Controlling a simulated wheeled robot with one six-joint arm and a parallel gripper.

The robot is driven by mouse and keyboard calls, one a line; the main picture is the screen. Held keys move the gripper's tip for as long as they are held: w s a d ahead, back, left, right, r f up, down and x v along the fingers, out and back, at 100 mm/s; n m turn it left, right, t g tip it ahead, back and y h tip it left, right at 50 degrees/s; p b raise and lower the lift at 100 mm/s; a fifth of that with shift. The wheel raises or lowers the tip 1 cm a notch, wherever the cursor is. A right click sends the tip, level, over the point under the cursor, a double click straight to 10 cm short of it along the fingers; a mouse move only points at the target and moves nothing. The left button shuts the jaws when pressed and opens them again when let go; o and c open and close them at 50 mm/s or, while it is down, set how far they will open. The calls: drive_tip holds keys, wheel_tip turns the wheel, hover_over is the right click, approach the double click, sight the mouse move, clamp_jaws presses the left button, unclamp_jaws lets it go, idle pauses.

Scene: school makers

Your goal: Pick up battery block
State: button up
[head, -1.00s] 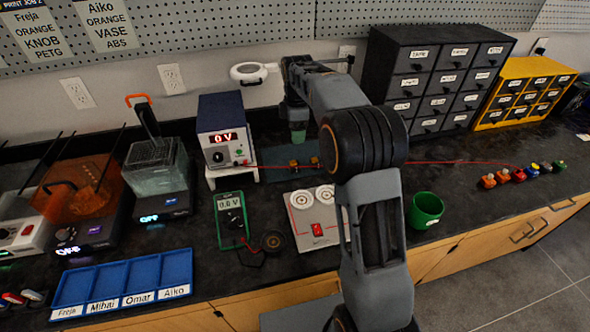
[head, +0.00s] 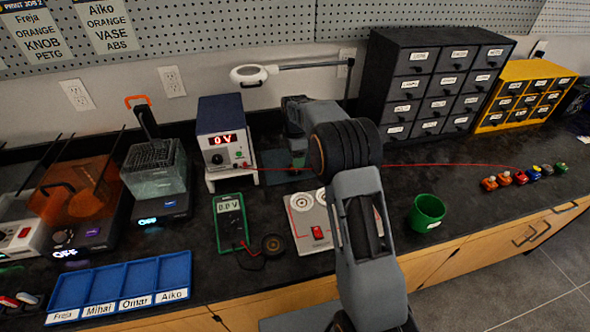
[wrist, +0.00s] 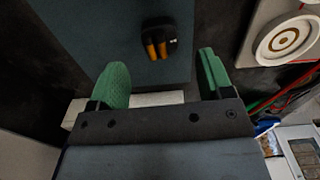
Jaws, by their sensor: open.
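In the wrist view, a small black block with two orange-yellow cylinders (wrist: 159,38) lies on a blue-grey mat (wrist: 110,25); it looks like the battery block. My gripper (wrist: 163,78) is open and empty, its two green pads apart. The block is beyond the fingertips, within the span between them, and not touched by either pad. In the head view, my gripper (head: 298,160) is low over the mat (head: 272,162), partly hidden by my arm. The block cannot be made out there.
A power supply (head: 222,130) stands left of the mat. A multimeter (head: 229,222), a panel with a red switch (head: 312,222) and a green cup (head: 426,212) are nearer the front. A red wire (head: 430,163) runs right towards several small coloured blocks (head: 520,177). Drawer cabinets (head: 430,85) stand behind.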

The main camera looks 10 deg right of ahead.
drive_tip(key=shift+f, duration=2.2)
drive_tip(key=shift+c, duration=0.4)
drive_tip(key=c, duration=0.9)
drive_tip(key=shift+c, duration=0.3)
drive_tip(key=shift+r, duration=0.15)
